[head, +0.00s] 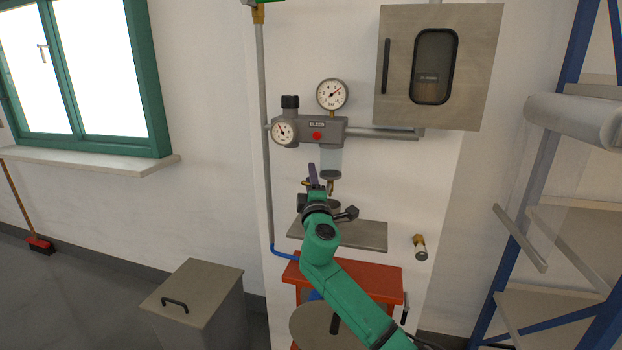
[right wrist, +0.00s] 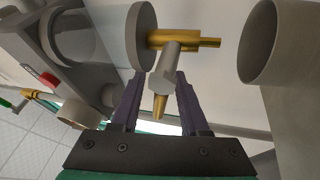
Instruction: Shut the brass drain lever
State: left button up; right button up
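The brass drain fitting (right wrist: 187,39) juts from the end of the filter bowl (right wrist: 143,35) in the right wrist view. A grey stub (right wrist: 167,68) crosses it and ends in a tapered brass tip (right wrist: 160,106), apparently the drain lever. My right gripper (right wrist: 157,80) has its purple fingers apart, with the stub and tip between them; contact is unclear. In the head view my right gripper (head: 314,176) is below the regulator, just left of the bowl (head: 331,160). The lever is too small there to read its angle. My left gripper is out of view.
The regulator (head: 322,126) carries two gauges and a red button. A grey cup-like cylinder (right wrist: 259,42) faces the drain. A metal shelf (head: 366,236) and red stand (head: 392,279) lie below. A wall cabinet (head: 478,62) hangs upper right; blue racking stands far right.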

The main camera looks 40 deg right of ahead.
grip_shut()
jog(key=f+n+y+p, duration=0.1)
jog(key=n+p, duration=0.1)
jog(key=p, duration=0.1)
jog(key=shift+w+a+f+n, duration=0.1)
jog(key=shift+n, duration=0.3)
jog(key=shift+o, duration=0.3)
grip_release()
jog(key=b+v, duration=0.1)
jog(key=v, duration=1.3)
jog(key=shift+s+r+b, duration=0.25)
jog(key=shift+s+b, duration=0.1)
jog(key=shift+b, duration=0.05)
